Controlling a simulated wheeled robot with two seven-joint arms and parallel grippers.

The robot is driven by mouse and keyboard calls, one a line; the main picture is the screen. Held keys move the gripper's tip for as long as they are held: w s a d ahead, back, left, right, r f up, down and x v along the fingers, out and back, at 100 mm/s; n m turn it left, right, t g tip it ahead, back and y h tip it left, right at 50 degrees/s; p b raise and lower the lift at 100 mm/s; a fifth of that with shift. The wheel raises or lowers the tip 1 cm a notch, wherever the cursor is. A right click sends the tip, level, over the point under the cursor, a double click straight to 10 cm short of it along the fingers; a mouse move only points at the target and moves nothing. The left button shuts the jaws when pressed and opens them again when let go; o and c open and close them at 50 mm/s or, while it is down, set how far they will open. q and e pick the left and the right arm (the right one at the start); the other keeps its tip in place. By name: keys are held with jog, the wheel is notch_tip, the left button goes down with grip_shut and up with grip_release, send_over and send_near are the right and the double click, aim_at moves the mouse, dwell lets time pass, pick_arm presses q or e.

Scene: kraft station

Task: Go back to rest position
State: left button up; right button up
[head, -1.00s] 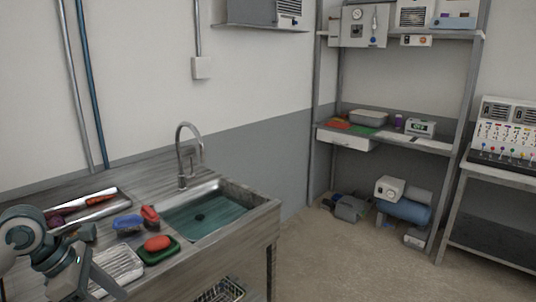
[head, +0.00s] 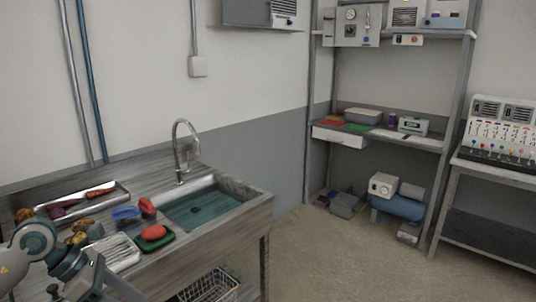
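My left arm comes in at the lower left, and its gripper (head: 98,284) hangs low beside the front edge of the sink counter (head: 215,255). I cannot tell whether its fingers are open or shut, and I see nothing held in it. My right gripper is not in view. On the counter, a red sponge-like piece (head: 153,232) lies on a green dish (head: 157,242). Behind it are a blue bowl (head: 126,215) and a red item (head: 147,206).
A ribbed white rack (head: 115,252) and a long tray (head: 85,199) with vegetables lie on the counter. The sink (head: 205,210) has a curved faucet (head: 184,145). A wire basket (head: 210,288) stands below. A metal shelf (head: 380,134) stands at the right. The floor between is open.

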pick_arm(q)
jog(key=w+d+f+n+h, duration=0.4)
jog(key=d+n+h, duration=0.1)
jog(key=d+h, duration=0.15)
jog(key=w+f+n+t+h, duration=0.2)
jog(key=w+f+n+t, duration=0.5)
jog(key=f+n, duration=0.35)
jog(key=s+a+f+n+t+y, duration=0.1)
jog(key=a+f+n+t+y, duration=0.25)
jog(key=f+n, duration=0.6)
jog(key=s+a+f+n+t+y, duration=0.15)
jog(key=a+f+n+y, duration=0.35)
jog(key=f, duration=0.8)
jog(key=s+a+f+n+g+y, duration=0.1)
jog(key=s+f+n+g+y, duration=0.75)
jog(key=s+f, duration=1.75)
jog(key=s+d+f+n+g, duration=0.1)
jog(key=s+d+f+n, duration=0.1)
jog(key=s, duration=0.8)
jog(key=s+d+f+n+g+h, duration=0.1)
jog(key=s+d+f+n, duration=0.1)
jog(key=s+f, duration=0.3)
jog(key=s+d+f+n+g, duration=0.2)
jog(key=s+f+n, duration=0.1)
jog(key=s, duration=1.1)
jog(key=shift+s+f, duration=0.35)
jog(key=shift+f, duration=0.3)
jog(key=shift+h, duration=0.25)
